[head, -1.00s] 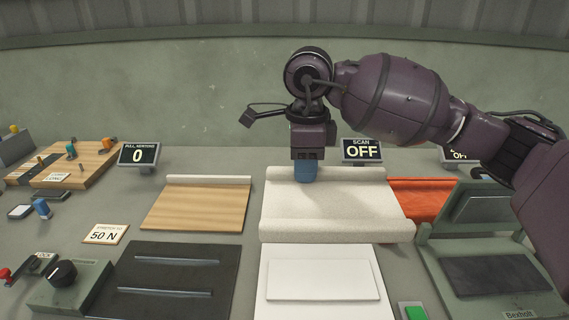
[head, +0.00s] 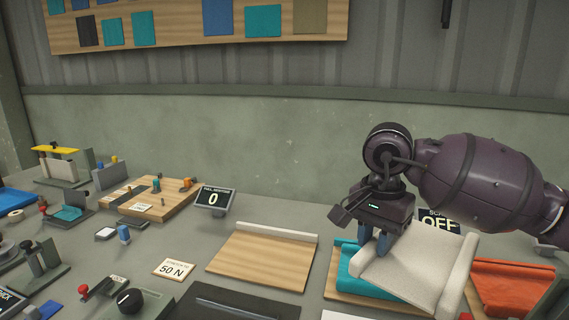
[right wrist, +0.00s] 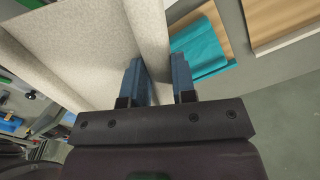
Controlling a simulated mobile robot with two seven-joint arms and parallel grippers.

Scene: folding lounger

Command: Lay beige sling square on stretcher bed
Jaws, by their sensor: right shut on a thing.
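The beige sling (head: 420,262) is a pale cloth with a thick rolled edge. My right gripper (head: 371,243) is shut on its left edge and holds it tilted above a teal cloth. In the right wrist view the sling (right wrist: 80,48) reaches the fingers (right wrist: 158,78), and the teal cloth (right wrist: 202,47) shows beyond them. A dark slab with a metal bar (head: 225,305), which looks like the stretcher bed, is cut off at the bottom edge of the head view. My left gripper is not in view.
An empty wooden board (head: 262,258) lies left of the sling. A display (head: 215,199) reading 0 stands behind it, and a 50 N card (head: 173,269) lies to its left. An orange cloth (head: 512,287) lies at right. A black knob (head: 130,301) stands at front left.

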